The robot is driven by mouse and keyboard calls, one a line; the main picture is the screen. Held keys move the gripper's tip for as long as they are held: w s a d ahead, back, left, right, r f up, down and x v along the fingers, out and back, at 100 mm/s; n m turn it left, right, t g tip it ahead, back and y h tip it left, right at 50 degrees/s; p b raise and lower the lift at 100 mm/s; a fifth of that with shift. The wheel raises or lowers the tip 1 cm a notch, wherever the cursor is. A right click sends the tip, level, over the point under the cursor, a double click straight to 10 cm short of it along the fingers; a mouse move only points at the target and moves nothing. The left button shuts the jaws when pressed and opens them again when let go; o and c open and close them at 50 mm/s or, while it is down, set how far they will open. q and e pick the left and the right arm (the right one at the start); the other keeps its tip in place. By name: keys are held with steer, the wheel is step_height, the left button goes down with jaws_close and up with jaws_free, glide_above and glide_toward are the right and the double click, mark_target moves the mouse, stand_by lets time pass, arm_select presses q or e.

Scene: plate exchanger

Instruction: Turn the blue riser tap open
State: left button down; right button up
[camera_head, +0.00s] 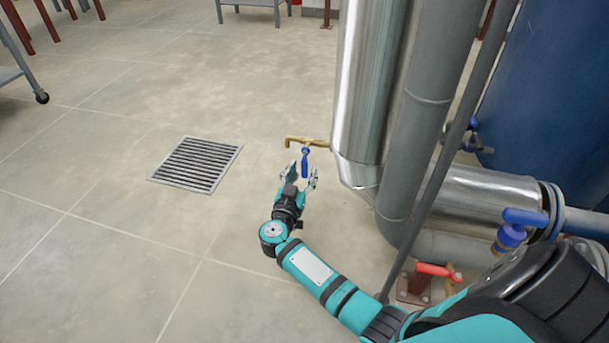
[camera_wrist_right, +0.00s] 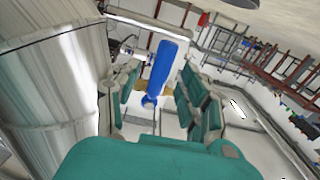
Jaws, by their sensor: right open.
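The blue riser tap handle (camera_head: 305,162) hangs down from a brass spout (camera_head: 308,142) that sticks out to the left of the shiny riser pipe. My right gripper (camera_head: 302,180) is open just below and around the lower end of the handle in the head view. In the right wrist view the blue handle (camera_wrist_right: 160,75) stands between the two spread fingers of my right gripper (camera_wrist_right: 155,95). I cannot tell whether either finger touches it. My left gripper is not in view.
The silver riser pipe (camera_head: 370,80) and grey pipes (camera_head: 430,120) stand close on the right. A red-handled valve (camera_head: 438,270) and another blue-handled valve (camera_head: 512,230) are low right. A floor grate (camera_head: 196,163) lies left, with open tiled floor around it.

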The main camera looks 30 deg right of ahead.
steer(key=shift+b+x, duration=0.4)
steer(key=shift+x, duration=0.85)
jaws_close()
